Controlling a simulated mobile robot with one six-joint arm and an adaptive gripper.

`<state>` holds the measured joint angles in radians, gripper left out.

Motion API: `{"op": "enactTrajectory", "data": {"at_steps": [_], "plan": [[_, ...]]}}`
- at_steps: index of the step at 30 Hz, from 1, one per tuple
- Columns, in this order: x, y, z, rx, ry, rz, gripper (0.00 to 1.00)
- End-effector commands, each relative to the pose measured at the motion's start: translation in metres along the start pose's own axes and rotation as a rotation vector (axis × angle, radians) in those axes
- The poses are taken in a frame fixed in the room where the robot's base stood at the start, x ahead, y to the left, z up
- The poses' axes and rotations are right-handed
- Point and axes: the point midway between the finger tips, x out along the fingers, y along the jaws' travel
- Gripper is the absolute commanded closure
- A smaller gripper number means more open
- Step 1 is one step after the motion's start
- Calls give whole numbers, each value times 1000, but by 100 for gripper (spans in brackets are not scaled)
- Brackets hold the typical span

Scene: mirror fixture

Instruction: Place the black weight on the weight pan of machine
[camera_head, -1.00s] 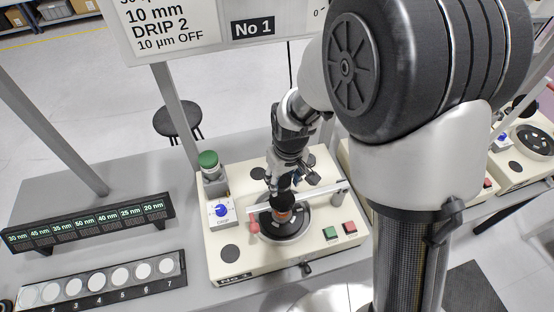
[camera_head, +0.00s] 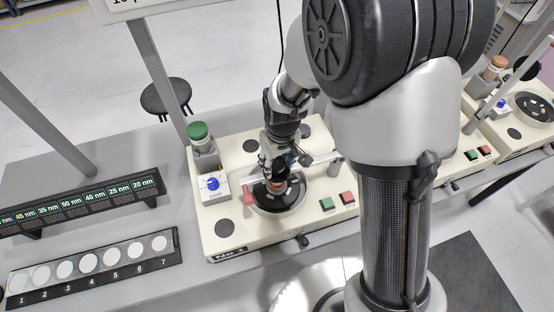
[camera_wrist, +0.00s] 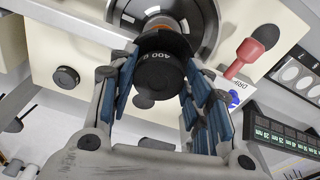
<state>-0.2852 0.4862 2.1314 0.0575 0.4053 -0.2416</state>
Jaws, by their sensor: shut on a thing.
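The black weight (camera_wrist: 158,72), marked 400 g, is between the blue pads of my gripper (camera_wrist: 163,62) in the wrist view. My gripper is shut on it. In the head view my gripper (camera_head: 273,163) is over the round dark plate (camera_head: 290,198) of the machine (camera_head: 222,222) labelled No 1. An orange-copper part (camera_wrist: 166,22) shows just beyond the weight. The weight pan is mostly hidden by the weight and fingers. I cannot tell whether the weight touches it.
A green-capped post (camera_head: 198,131), a blue-knob box (camera_head: 213,184), a red knob (camera_wrist: 248,54), and green and red buttons (camera_head: 337,201) sit on the machine. A rack of numbered white discs (camera_head: 92,267) and a label stand (camera_head: 80,202) are to the left.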

Motion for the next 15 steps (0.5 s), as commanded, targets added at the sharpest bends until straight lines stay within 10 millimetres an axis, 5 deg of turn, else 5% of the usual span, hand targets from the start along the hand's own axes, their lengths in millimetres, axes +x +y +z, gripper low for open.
{"op": "enactTrajectory", "data": {"at_steps": [15], "plan": [[3,0,0,0,1,0,98]]}}
